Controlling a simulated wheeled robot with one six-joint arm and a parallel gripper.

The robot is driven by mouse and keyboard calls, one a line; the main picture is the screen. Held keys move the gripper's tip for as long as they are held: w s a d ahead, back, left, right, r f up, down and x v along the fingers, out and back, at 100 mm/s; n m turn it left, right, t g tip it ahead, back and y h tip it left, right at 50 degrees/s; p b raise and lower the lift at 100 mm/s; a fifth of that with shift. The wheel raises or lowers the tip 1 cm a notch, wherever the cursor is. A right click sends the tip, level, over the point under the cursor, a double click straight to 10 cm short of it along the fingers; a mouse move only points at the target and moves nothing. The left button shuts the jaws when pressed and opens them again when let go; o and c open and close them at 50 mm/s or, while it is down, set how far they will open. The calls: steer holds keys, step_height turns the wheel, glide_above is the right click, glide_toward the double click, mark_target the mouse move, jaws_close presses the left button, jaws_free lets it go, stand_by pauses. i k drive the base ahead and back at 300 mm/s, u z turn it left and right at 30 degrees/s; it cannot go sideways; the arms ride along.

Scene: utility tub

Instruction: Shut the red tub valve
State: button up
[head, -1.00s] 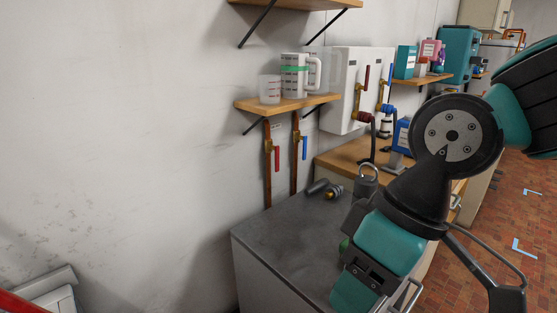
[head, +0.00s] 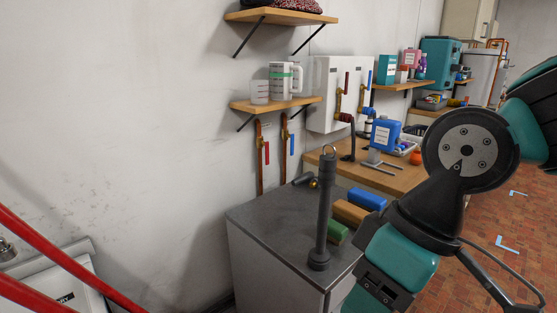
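A red lever valve (head: 266,152) sits on a copper pipe on the wall below the small shelf, its handle pointing up and down. A blue lever valve (head: 292,145) is on the pipe beside it. A second red lever (head: 346,82) and a second blue lever (head: 369,78) stand upright at the white wall box. I cannot tell which red one is the tub valve. My arm crosses the right side, well apart from the valves. My gripper's fingertips are not in view.
A grey cabinet (head: 265,215) stands below the pipes, with a dark upright post (head: 322,210) and coloured blocks on top. A wooden counter (head: 400,176) lies behind it. Red bars (head: 65,262) cross the lower left. Brick floor is open at right.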

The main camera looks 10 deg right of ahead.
mark_target(267, 152)
steer(key=z, duration=1.4)
steer(key=i, duration=0.65)
steer(key=u, duration=1.7)
